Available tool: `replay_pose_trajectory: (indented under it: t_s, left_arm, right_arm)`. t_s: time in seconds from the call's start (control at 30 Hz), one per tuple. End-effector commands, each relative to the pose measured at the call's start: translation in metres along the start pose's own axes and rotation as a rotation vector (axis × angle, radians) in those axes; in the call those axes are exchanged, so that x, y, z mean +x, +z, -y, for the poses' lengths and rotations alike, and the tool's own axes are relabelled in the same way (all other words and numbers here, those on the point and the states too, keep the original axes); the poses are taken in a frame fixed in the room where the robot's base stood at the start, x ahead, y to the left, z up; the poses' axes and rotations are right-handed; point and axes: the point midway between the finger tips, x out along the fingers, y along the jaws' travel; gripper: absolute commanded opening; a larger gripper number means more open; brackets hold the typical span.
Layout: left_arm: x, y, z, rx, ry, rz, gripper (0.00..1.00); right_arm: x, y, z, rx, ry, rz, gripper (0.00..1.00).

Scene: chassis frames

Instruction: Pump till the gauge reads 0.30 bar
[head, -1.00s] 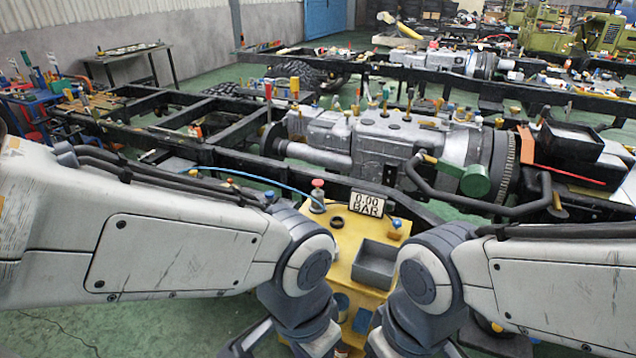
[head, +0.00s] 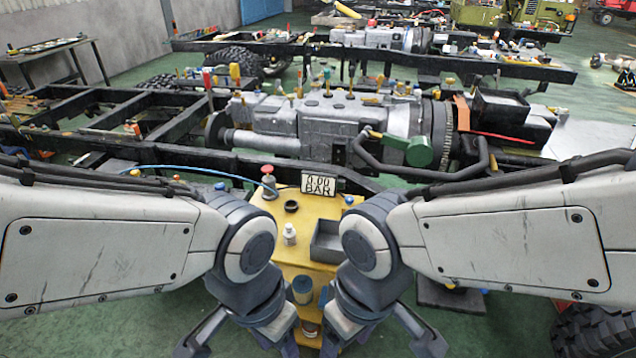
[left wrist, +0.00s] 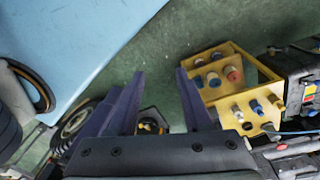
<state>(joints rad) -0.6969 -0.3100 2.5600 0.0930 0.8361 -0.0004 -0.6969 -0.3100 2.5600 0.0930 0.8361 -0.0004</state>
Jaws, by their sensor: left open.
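The gauge display (head: 319,184) reads 0.00 BAR and stands at the back of a yellow cart (head: 272,222) in the head view. A red-topped knob on a short post (head: 268,182), apparently the pump handle, stands on the cart's back left corner. A blue hose (head: 190,170) runs left from near it. My left gripper (head: 238,350) is low at the bottom, left of the cart, open and empty. In the left wrist view its fingers (left wrist: 158,82) are spread, with the yellow cart to their right. My right gripper (head: 385,350) is low on the right with fingers spread.
On the cart are a black ring (head: 291,206), a white bottle (head: 289,234) and a grey open box (head: 328,243). Green floor (head: 130,325) shows at lower left.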

Motion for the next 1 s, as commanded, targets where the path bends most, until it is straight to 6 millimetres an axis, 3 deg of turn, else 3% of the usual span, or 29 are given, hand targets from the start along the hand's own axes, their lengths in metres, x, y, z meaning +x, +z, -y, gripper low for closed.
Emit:
replay_pose_trajectory:
  t_s: [0.03, 0.13, 0.17, 1.0]
  left_arm:
    - [0.0000, 0.0000, 0.0000, 0.000, 0.000, 0.000, 0.42]
    - [0.0000, 0.0000, 0.0000, 0.000, 0.000, 0.000, 0.04]
    - [0.0000, 0.0000, 0.0000, 0.000, 0.000, 0.000, 0.00]
    - [0.0000, 0.0000, 0.0000, 0.000, 0.000, 0.000, 0.00]
  right_arm:
    - [0.0000, 0.0000, 0.0000, 0.000, 0.000, 0.000, 0.71]
    - [0.0000, 0.0000, 0.0000, 0.000, 0.000, 0.000, 0.71]
    - [0.0000, 0.0000, 0.0000, 0.000, 0.000, 0.000, 0.71]
    - [0.0000, 0.0000, 0.0000, 0.000, 0.000, 0.000, 0.71]
